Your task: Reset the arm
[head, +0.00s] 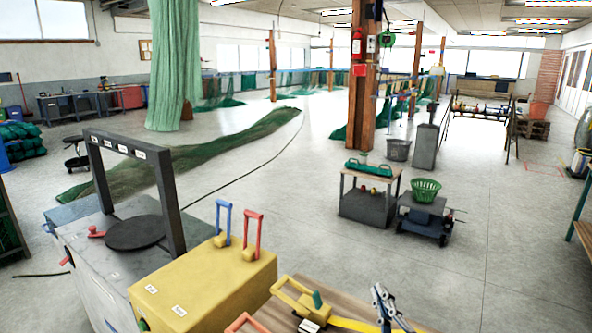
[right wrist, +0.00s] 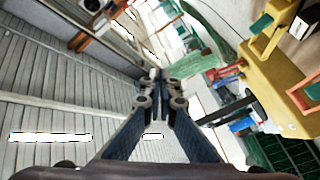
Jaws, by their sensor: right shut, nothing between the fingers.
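My right gripper (head: 380,293) stands at the bottom of the head view, over the right part of a wooden bench top (head: 350,292). Its dark fingers point upward and are closed together with nothing between them. In the right wrist view the shut fingers (right wrist: 160,78) point up toward the ceiling. My left gripper does not show in either view.
A yellow box (head: 200,285) with blue and red handles stands left of the bench top. A yellow tool (head: 297,300) lies on the bench. A grey machine (head: 90,250) with a dark frame stands further left. Open floor (head: 500,220) lies to the right.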

